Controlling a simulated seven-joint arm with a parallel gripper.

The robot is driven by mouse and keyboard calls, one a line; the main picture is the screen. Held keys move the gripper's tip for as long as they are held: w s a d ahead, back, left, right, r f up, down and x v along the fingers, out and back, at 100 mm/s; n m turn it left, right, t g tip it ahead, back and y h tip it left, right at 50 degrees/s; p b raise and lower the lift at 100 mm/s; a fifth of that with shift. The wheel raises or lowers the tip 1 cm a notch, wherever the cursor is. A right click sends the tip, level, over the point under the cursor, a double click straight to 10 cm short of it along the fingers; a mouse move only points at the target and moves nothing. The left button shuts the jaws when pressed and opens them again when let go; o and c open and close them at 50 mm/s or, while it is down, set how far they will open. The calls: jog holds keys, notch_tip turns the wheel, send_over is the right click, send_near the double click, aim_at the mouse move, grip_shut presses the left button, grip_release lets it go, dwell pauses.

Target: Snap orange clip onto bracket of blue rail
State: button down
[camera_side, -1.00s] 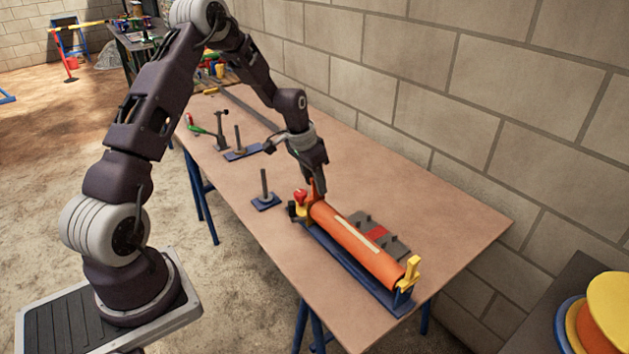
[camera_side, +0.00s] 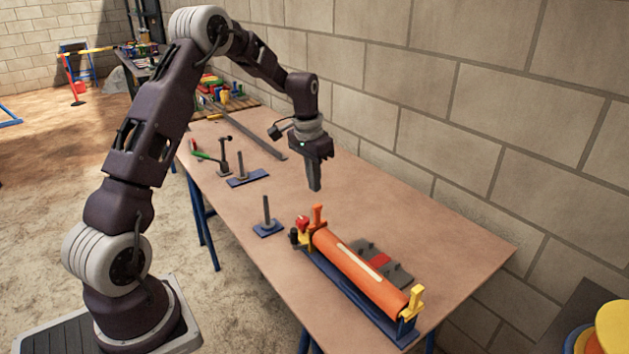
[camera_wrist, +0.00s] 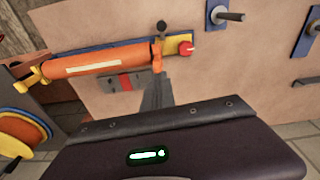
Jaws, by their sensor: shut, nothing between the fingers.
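The blue rail (camera_side: 345,291) lies along the near part of the bench with an orange roller (camera_side: 358,270) on it. The orange clip (camera_side: 318,214) stands upright at the roller's far end, by the yellow bracket (camera_side: 303,239). In the wrist view the clip (camera_wrist: 156,60) sits at the roller's right end, next to the bracket; whether it is fully seated cannot be told. My gripper (camera_side: 315,187) is shut and empty, above and apart from the clip. Its fingers (camera_wrist: 157,92) point down at the bench.
A red knob (camera_side: 302,223) is beside the far bracket. A yellow piece (camera_side: 416,299) stands at the rail's near end. A grey plate with a red patch (camera_side: 380,260) lies behind the roller. Blue-based posts (camera_side: 267,226) stand to the left. The wall runs behind the bench.

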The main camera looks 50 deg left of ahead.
aim_at(317, 205)
jog(key=shift+w+d+r+n+g, duration=0.15)
jog(key=shift+w+r+g, duration=0.1)
jog(key=shift+r, duration=0.15)
jog(key=shift+w+d+r+n+g, duration=0.15)
jog(key=shift+r+g, duration=0.1)
jog(key=shift+r, duration=0.15)
jog(key=shift+s+f, duration=0.1)
jog(key=shift+f, duration=2.75)
jog(key=shift+f, duration=0.25)
